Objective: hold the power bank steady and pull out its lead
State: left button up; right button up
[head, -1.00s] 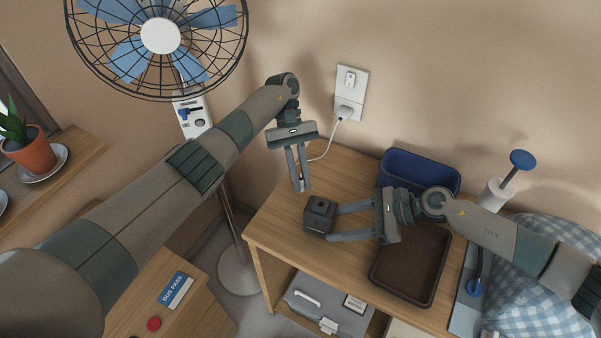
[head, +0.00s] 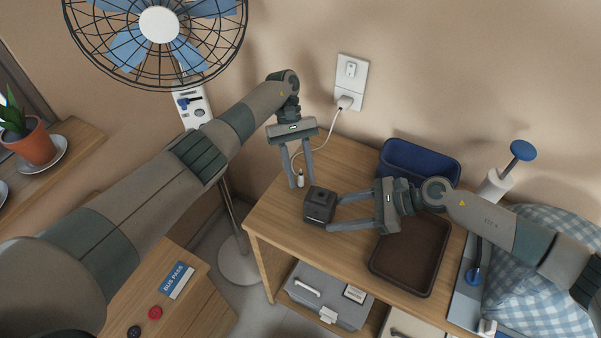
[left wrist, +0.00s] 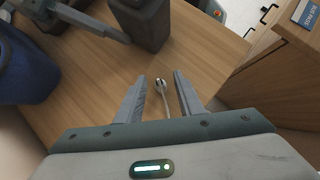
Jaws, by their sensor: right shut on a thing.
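The power bank (head: 319,207) is a dark grey block standing on the wooden table; it also shows at the top of the left wrist view (left wrist: 150,28). My right gripper (head: 331,213) is shut on it from the right. The white lead (head: 326,143) runs from the wall socket down to the table. Its plug end (head: 300,181) is apart from the power bank, to its left; the tip shows in the left wrist view (left wrist: 157,84). My left gripper (head: 302,184) is open, its fingers spread on either side of the plug end without touching it.
A blue bin (head: 418,166) and a brown tray (head: 410,256) are on the table to the right. The wall socket (head: 350,82) is behind. A fan (head: 158,27) stands at the left. The table's front left is bare.

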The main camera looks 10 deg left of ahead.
pick_arm(q)
jog(key=shift+r, duration=0.1)
notch_tip(320, 180, up, 8)
jog(key=shift+d+f, duration=0.1)
jog(key=shift+d, duration=0.05)
jog(key=s+d+r+n+t+h, duration=0.3)
jog(key=s+d+r+n, duration=0.1)
jog(key=d+n, duration=0.35)
jog(key=s+a+r+n+t, duration=0.1)
jog(key=s+a+r, duration=0.1)
jog(key=s+r, duration=0.3)
jog(key=shift+s+a+n+h, duration=0.15)
jog(key=shift+s+n+h, duration=0.15)
jog(key=shift+n+h, duration=0.1)
dwell(0.6)
dwell(0.5)
pick_arm(e)
jog(key=o, duration=0.9)
